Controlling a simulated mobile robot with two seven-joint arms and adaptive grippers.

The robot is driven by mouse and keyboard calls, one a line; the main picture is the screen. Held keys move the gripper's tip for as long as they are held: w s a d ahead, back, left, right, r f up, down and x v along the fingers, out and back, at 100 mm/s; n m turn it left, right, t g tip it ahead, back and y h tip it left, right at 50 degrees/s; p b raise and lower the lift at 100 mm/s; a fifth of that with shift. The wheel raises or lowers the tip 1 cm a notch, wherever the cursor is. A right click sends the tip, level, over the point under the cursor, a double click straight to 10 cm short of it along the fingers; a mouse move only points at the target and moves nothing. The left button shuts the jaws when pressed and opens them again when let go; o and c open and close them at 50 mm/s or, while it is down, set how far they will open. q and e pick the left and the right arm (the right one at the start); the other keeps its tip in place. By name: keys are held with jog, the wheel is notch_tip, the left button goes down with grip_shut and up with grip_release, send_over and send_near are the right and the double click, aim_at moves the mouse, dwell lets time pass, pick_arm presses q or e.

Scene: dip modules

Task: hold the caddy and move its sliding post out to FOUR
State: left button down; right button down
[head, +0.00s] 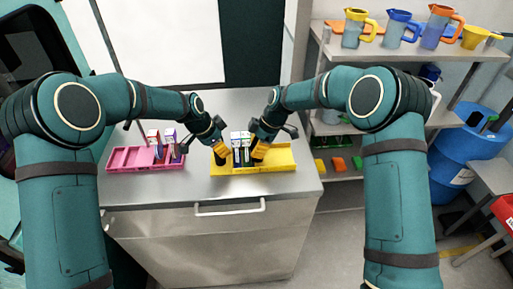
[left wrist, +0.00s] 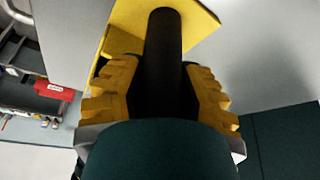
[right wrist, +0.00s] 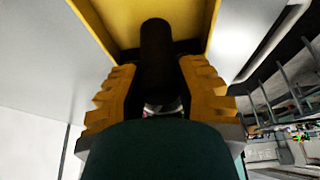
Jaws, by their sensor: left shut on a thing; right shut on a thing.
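The yellow caddy (head: 281,160) lies on the grey cabinet top; parts of it also show in the left wrist view (left wrist: 200,22) and the right wrist view (right wrist: 100,18). Two small upright cartons (head: 241,139) stand in it between my grippers. My left gripper (head: 221,153) is shut on a dark round post (left wrist: 163,60) at the caddy's left part. My right gripper (head: 259,151) is shut on another dark round post (right wrist: 157,60), right of the cartons. The fingers mostly hide both posts in the head view. I cannot read any position marks.
A pink caddy (head: 125,159) with several cartons stands on the cabinet top to the left. A handle (head: 229,208) sticks out from the cabinet front. Shelves with jugs (head: 398,30) and a blue barrel (head: 460,150) stand at right. The caddy's right part is empty.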

pick_arm(q)
jog(key=shift+a+f, duration=0.1)
pick_arm(e)
jog(key=d, duration=0.5)
jog(key=shift+d+f, duration=0.1)
jog(key=shift+f, duration=0.05)
jog(key=c, duration=0.6)
grip_release()
jog(key=shift+c, duration=0.2)
jog(key=v, duration=1.2)
